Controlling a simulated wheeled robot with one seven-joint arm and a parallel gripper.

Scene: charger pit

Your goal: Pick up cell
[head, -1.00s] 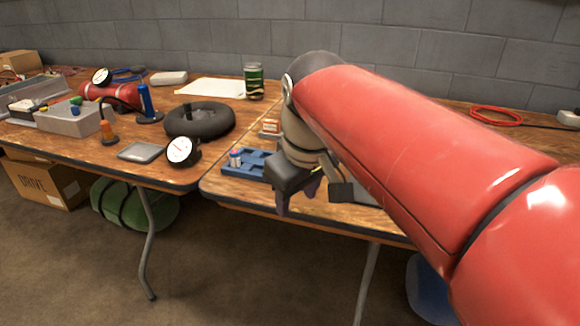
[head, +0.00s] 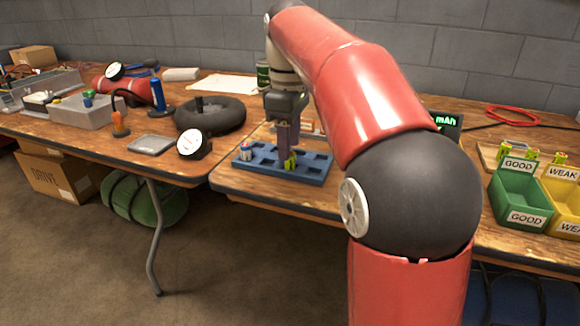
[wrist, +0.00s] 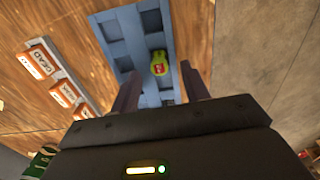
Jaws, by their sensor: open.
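A yellow-green cell (head: 291,162) with a red mark stands in a slot of the blue tray (head: 318,172) on the right-hand table. The wrist view shows the cell (wrist: 159,63) end-on, between my two fingers in the picture. My gripper (head: 287,148) points down over the tray with its fingers open on either side of the cell. I cannot tell whether the fingertips reach down beside it. The other slots I can see look mostly empty.
Orange-and-white labelled blocks (wrist: 53,77) lie beside the tray. Green GOOD (head: 521,194) and yellow WEAK (head: 565,196) bins stand at the right, near a lit mAh display (head: 446,122). A black tyre (head: 211,115) and a dial gauge (head: 194,144) are on the left-hand table.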

